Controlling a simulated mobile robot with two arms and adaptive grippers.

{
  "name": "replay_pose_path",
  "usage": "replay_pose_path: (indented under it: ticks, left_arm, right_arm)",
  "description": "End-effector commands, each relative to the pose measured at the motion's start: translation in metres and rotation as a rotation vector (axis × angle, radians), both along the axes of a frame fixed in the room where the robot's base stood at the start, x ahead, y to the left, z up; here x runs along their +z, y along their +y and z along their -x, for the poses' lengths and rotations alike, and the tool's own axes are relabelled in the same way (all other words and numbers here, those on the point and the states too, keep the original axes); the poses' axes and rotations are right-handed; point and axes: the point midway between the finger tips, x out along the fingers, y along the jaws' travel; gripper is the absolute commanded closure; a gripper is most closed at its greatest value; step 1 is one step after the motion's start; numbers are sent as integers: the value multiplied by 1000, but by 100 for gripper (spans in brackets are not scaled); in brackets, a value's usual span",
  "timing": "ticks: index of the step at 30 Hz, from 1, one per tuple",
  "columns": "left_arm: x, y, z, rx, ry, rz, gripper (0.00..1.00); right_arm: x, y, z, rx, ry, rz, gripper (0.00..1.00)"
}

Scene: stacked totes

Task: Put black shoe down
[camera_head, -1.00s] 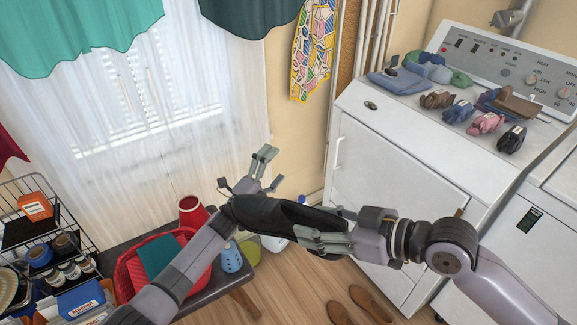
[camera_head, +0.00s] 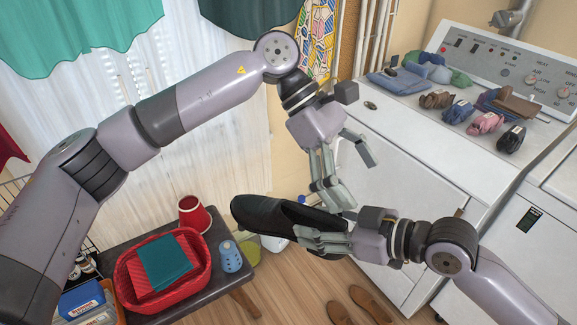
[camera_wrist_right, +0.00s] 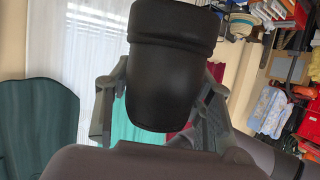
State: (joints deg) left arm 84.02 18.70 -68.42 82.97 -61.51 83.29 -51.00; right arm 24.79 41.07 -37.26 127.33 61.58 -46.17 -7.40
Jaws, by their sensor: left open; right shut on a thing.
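A black shoe (camera_head: 262,213) is held in the air in the middle of the head view, above the floor between the bench and the white machine. My right gripper (camera_head: 322,230) is shut on its right end. The shoe also fills the centre of the right wrist view (camera_wrist_right: 168,70), with gripper fingers on both sides of it. My left gripper (camera_head: 350,178) is open and empty, just above and to the right of the shoe, with its fingers pointing down. Whether its lower finger touches the shoe or my right gripper, I cannot tell.
Brown shoes (camera_head: 371,304) stand on the wooden floor (camera_head: 292,290). A white machine (camera_head: 380,190) at right holds several small bundles.

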Motion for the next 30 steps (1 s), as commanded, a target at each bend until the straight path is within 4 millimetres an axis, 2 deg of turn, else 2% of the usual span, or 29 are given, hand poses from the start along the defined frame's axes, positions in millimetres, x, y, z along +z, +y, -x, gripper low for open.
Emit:
replay_pose_path:
  ticks: [3, 6, 10, 14, 17, 30]
  left_arm:
    - [-14, 43, -7, -27, -186, -300, 8]
    - [-17, 76, -18, -17, -292, -489, 8]
    - [-14, 102, -27, 0, -371, -627, 8]
    - [-17, 110, -30, 8, -394, -672, 8]
    - [-29, 111, -30, 7, -393, -676, 8]
    - [-108, 110, -29, 6, -390, -669, 8]
  right_arm:
    - [1, 0, 0, 0, -2, -2, 89]
    - [1, 0, 0, 0, -2, -2, 89]
    - [1, 0, 0, 0, -2, -2, 89]
    - [1, 0, 0, 0, -2, -2, 89]
    - [1, 0, 0, 0, -2, -2, 89]
    - [1, 0, 0, 0, -2, -2, 89]
